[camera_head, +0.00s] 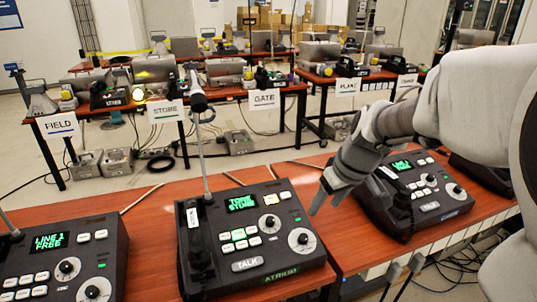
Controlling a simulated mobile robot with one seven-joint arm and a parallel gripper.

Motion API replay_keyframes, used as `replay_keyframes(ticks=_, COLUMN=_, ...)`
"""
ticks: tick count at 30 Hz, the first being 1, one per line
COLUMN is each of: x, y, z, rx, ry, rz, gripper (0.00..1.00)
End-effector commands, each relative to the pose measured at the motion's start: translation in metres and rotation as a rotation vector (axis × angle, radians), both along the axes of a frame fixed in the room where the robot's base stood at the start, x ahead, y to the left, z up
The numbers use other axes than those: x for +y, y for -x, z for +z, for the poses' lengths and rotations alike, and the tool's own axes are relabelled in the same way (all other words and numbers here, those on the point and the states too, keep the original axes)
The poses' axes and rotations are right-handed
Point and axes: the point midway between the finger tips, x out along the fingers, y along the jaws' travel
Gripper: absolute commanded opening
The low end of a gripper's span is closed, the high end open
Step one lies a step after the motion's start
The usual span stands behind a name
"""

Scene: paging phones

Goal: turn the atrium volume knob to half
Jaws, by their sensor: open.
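The atrium paging phone (243,238) is the dark console in the middle of the front desk, with a green ATRIUM label on its front edge. Its screen (241,203) shows green text.
A gooseneck microphone (198,103) rises from behind the atrium console's left side. Another console (55,262) stands at left, showing LINE 1 FREE, and one (417,188) at right sits partly behind my gripper. Labelled desks stand farther back.

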Motion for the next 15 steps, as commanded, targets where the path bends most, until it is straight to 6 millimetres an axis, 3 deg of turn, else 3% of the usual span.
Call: replay_keyframes(ticks=15, x=0.015, y=-0.035, z=-0.097, rx=0.005, ry=-0.002, rz=0.002, gripper=0.63)
